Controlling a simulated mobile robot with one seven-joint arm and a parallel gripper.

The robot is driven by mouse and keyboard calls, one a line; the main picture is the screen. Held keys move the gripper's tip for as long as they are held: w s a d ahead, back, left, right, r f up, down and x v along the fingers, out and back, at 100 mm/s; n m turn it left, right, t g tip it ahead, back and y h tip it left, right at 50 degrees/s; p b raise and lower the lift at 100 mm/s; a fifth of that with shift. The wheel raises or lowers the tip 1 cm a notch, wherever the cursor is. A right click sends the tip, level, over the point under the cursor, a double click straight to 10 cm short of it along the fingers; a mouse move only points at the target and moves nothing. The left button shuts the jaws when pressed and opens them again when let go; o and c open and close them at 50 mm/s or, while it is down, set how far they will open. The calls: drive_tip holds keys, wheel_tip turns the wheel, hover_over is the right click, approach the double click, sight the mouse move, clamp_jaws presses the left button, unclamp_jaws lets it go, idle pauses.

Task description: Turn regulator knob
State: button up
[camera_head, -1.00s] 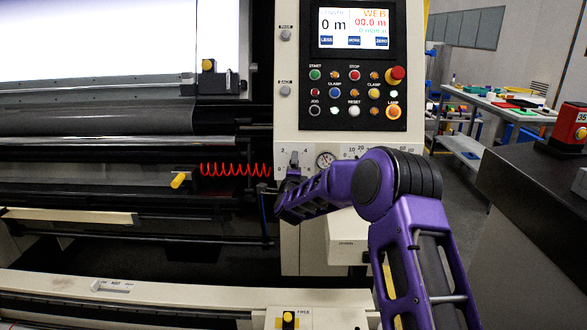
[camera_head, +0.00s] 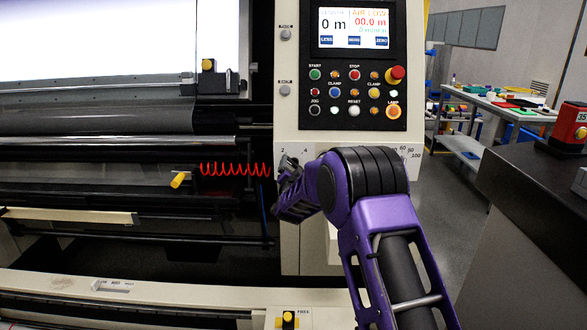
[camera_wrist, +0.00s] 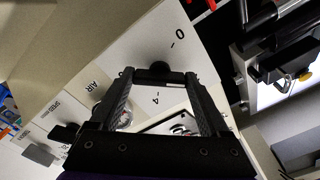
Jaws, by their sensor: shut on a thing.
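The regulator knob (camera_wrist: 160,70) is small and dark and sits on the pale panel among printed numbers, in the upper middle of the wrist view. My gripper (camera_wrist: 160,76) has one finger on each side of it and is shut on it. In the head view my gripper (camera_head: 287,168) is at the lower left of the control panel and hides the knob. The wrist is rolled, so the panel looks tilted in the wrist view. A round gauge (camera_wrist: 125,117) shows partly behind the left finger; my arm covers it in the head view.
The button panel (camera_head: 354,95) with its lit screen (camera_head: 354,28) is above my arm. A red coiled hose (camera_head: 235,169) and a yellow handle (camera_head: 180,179) are to the left. A dark-topped counter (camera_head: 530,165) stands at the right. Another dark knob (camera_wrist: 65,133) is on the panel.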

drive_tip(key=n, duration=1.4)
drive_tip(key=shift+d, duration=0.1)
idle(0.6)
drive_tip(key=o, duration=1.2)
drive_tip(key=shift+s, duration=0.1)
drive_tip(key=s, duration=1.7)
drive_tip(key=shift+s+p, duration=0.15)
drive_tip(key=shift+p, duration=0.15)
